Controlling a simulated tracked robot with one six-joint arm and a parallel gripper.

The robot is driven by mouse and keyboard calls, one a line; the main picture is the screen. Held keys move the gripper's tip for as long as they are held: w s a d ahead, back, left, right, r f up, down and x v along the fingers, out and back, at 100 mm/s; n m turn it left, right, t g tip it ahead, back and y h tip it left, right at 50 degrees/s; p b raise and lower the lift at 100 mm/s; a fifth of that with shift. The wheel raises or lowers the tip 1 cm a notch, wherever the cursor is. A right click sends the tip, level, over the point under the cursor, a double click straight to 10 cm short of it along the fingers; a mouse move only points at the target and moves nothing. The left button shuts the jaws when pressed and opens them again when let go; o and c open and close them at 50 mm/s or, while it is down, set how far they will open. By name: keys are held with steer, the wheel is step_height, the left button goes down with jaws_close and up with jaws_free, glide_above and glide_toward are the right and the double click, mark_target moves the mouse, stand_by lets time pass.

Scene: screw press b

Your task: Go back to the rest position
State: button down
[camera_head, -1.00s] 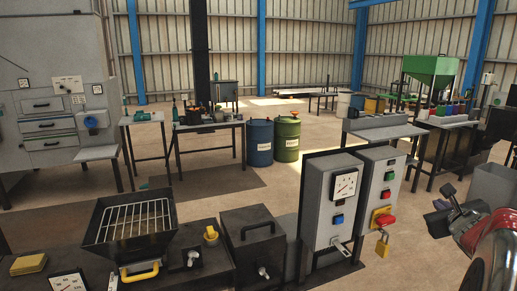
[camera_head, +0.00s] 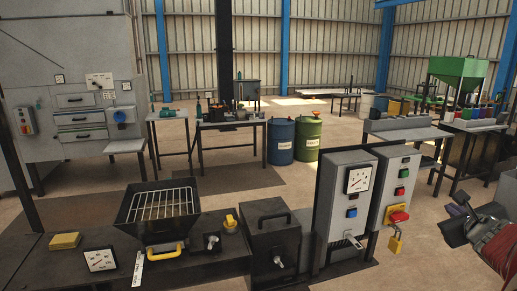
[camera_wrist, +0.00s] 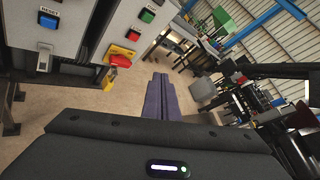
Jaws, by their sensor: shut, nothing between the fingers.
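My gripper (camera_head: 461,204) is at the right edge of the head view, to the right of the control cabinets and apart from them. In the wrist view its two purple-grey fingers (camera_wrist: 161,98) lie together in the middle, shut with nothing between them. Beyond the fingertips are open floor and distant benches. No object is held.
Near it stand a gauge cabinet (camera_head: 343,205) and a cabinet with a red switch on yellow (camera_head: 398,215) and a padlock (camera_head: 396,242). A dark bench (camera_head: 200,262) carries a black hopper with a grate (camera_head: 160,205). Blue (camera_head: 281,142) and green (camera_head: 307,138) drums stand behind. Floor is clear around the gripper.

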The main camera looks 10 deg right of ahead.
steer(key=w+a+n+y, duration=0.25)
steer(key=a+n, duration=0.35)
steer(key=a, duration=0.4)
steer(key=w+a+f+n+y, duration=0.1)
steer(key=a+n+y, duration=0.35)
steer(key=a, duration=0.65)
steer(key=w+a+n+y, duration=0.1)
steer(key=a+n+y, duration=0.1)
steer(key=a+n, duration=0.65)
steer(key=s+a+f+n+g+y, duration=0.1)
steer(key=s+a+f+n+g, duration=0.1)
steer(key=s+a+n, duration=0.35)
steer(key=s+a+f+n+g+y, duration=0.1)
steer(key=s+a+f+n+g, duration=0.15)
steer(key=a, duration=0.55)
steer(key=s+a+f+n+g+h, duration=0.1)
steer(key=s+f+n+g+h, duration=0.1)
steer(key=s+n, duration=0.6)
step_height(320, 180, down, 2)
steer(key=shift+s+a+f+n+h, duration=0.25)
steer(key=shift+s+a+n+h, duration=0.2)
steer(key=shift+s, duration=0.65)
